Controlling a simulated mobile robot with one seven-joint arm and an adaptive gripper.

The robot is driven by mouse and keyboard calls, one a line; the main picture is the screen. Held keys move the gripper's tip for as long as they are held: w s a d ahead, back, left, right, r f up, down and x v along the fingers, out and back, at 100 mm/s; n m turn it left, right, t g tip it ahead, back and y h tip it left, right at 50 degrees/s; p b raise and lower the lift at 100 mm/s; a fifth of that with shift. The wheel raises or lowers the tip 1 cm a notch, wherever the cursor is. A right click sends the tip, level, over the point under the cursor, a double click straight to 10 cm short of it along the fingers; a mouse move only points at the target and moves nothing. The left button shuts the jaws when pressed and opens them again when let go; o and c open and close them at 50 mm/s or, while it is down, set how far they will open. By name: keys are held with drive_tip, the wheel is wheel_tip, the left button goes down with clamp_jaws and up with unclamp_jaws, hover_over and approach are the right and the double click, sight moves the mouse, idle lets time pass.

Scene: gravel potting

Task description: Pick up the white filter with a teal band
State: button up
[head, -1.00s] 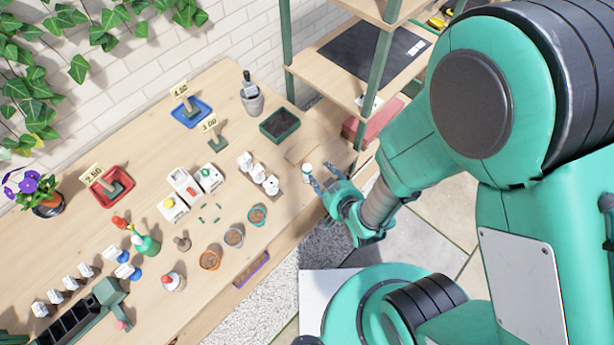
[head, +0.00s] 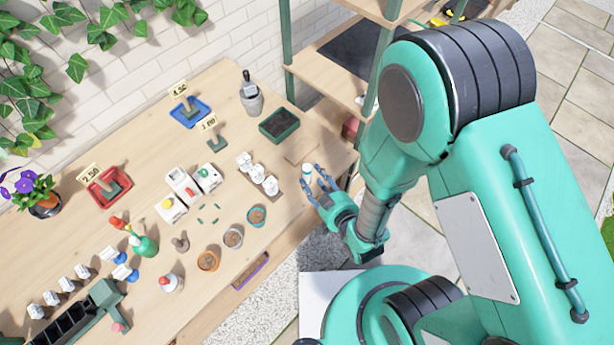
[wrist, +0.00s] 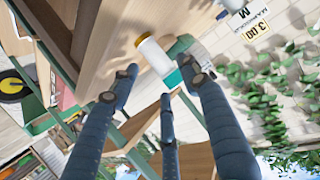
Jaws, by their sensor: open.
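The white filter (head: 307,168) stands near the right end of the wooden table in the head view. In the wrist view the white filter (wrist: 154,55) shows a teal band toward its lower end and a yellow-orange rim at the other end. My gripper (head: 316,181) is open at the table's right edge, with its fingers close beside the filter. In the wrist view the fingers of my gripper (wrist: 160,78) are spread, and the filter lies between and just beyond the tips. I cannot tell whether any finger touches it.
Several white cups (head: 257,173) stand in a row left of the filter. A dark green tray (head: 279,124) lies behind. A shelf unit (head: 337,78) stands at the back right. Small pots (head: 233,238) stand toward the front edge. Bare tabletop surrounds the filter.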

drive_tip(key=shift+b+x, duration=0.4)
drive_tip(key=shift+x, duration=2.05)
drive_tip(key=c, duration=1)
